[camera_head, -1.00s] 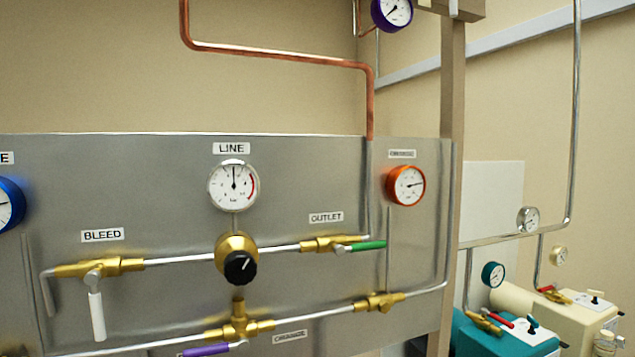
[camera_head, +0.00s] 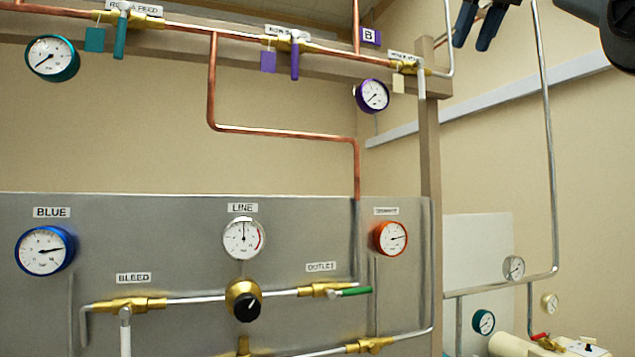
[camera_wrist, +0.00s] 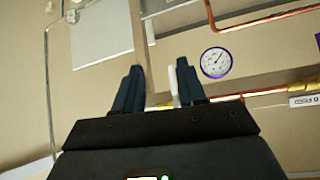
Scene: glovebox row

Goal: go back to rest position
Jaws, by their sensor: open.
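My gripper (camera_head: 477,25) shows at the top right of the head view, raised in front of the far wall. Its dark fingers are spread apart, with nothing between them that I can see held. In the wrist view my gripper (camera_wrist: 155,90) is open, its two dark blue fingers pointing up the picture. A white valve handle (camera_wrist: 173,85) shows behind the gap between the fingers, close to the right finger; I cannot tell how far behind it is.
A grey panel (camera_head: 180,240) carries a blue gauge (camera_head: 44,250), a LINE gauge (camera_head: 243,239), an orange gauge (camera_head: 390,238) and a black knob (camera_head: 246,306). A purple gauge (camera_head: 372,96) hangs under the upper rail.

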